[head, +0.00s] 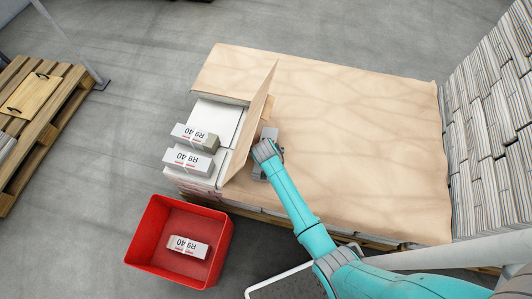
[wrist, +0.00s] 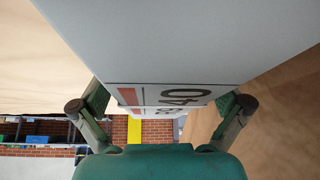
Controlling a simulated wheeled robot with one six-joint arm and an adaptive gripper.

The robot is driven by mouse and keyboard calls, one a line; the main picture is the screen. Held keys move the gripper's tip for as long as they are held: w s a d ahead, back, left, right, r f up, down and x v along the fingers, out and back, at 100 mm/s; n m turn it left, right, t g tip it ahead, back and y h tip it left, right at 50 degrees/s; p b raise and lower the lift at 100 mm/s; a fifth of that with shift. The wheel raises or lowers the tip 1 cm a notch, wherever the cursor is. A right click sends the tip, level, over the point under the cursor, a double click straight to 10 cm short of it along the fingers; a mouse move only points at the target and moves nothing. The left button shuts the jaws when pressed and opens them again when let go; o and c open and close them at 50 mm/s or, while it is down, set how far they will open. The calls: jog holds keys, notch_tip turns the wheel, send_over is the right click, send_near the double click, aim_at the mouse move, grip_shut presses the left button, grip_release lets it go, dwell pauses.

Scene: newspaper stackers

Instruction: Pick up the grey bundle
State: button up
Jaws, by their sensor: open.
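A grey bundle (head: 269,133) stands on the brown paper cover, to the right of the raised flap. My gripper and wrist hide much of it in the head view. In the wrist view a pale grey block with a red mark and a black "40" (wrist: 170,50), which looks like this bundle, fills the top middle. My gripper (wrist: 163,104) is open, with one finger at each side of the block. Whether the fingers touch it I cannot tell. In the head view my gripper (head: 268,151) is over the bundle.
A raised brown flap (head: 252,120) stands close left of my gripper. Two labelled white bundles (head: 188,160) lie beyond it on white stacks. A red bin (head: 150,225) at lower left holds one labelled bundle (head: 188,247). The paper cover (head: 360,130) is clear to the right.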

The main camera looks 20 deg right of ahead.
jog(key=shift+r, duration=0.1)
jog(key=c, duration=1.9)
jog(key=shift+d, duration=0.1)
jog(key=shift+s+d+r, duration=0.15)
jog(key=shift+r, duration=0.1)
notch_tip(320, 180, up, 6)
jog(key=shift+r, duration=0.15)
jog(key=s+d, duration=0.3)
jog(key=d, duration=0.2)
jog(key=s+d, duration=0.4)
jog(key=d, duration=0.1)
jog(key=s+d, duration=0.4)
jog(key=d, duration=0.1)
jog(key=shift+s+d+r, duration=0.1)
jog(key=shift+s+d, duration=0.05)
jog(key=shift+d, duration=0.2)
